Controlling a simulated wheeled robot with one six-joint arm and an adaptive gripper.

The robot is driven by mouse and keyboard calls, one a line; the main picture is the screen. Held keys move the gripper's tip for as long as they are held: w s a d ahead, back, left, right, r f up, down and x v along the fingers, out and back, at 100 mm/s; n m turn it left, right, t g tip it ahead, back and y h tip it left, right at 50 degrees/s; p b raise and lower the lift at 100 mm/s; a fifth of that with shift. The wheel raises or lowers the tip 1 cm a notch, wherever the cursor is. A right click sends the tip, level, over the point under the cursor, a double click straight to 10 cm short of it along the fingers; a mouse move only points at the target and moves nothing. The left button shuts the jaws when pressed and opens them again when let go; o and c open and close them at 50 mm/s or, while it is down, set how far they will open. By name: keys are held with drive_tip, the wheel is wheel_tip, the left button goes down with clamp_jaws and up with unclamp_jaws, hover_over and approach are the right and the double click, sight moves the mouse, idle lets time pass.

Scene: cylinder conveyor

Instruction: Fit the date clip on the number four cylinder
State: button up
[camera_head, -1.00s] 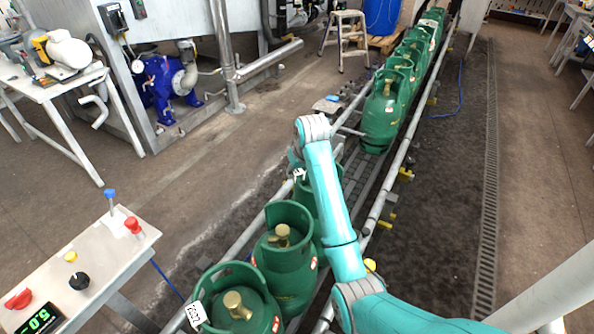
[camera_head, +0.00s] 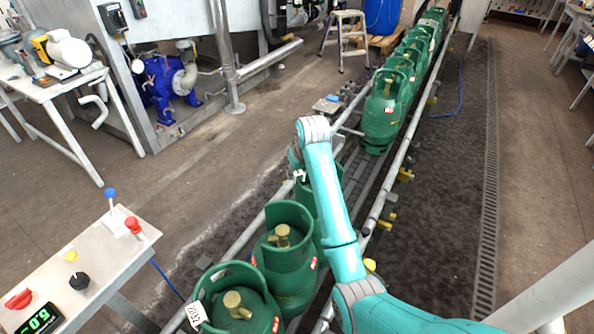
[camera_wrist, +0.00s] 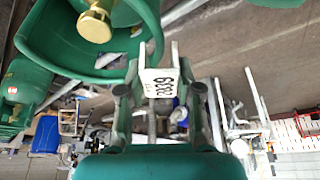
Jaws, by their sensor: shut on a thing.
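My gripper (camera_wrist: 160,92) is shut on a white date clip (camera_wrist: 163,78) with dark printed digits, in the wrist view. The clip's two prongs point away from the gripper, close to the rim of a green cylinder's collar (camera_wrist: 62,38). I cannot tell whether the clip touches the rim. That cylinder's brass valve (camera_wrist: 95,26) shows inside the collar. In the head view, my gripper (camera_head: 298,170) is mostly hidden by my arm, over a green cylinder (camera_head: 304,197) partly hidden behind the arm. The nearest cylinder (camera_head: 236,308) bears a white tag (camera_head: 196,314) on its collar.
Another green cylinder (camera_head: 287,265) stands between the nearest one and the one at my gripper. Several more (camera_head: 382,115) stand farther along the conveyor, past a gap. A control table (camera_head: 118,243) with knobs and a green display (camera_head: 40,318) is at the left. Rails (camera_head: 377,208) edge the conveyor.

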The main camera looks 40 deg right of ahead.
drive_tip(key=shift+f, duration=2.1)
drive_tip(key=o, duration=1)
drive_tip(key=v, duration=1.2)
drive_tip(key=shift+s+f, duration=0.1)
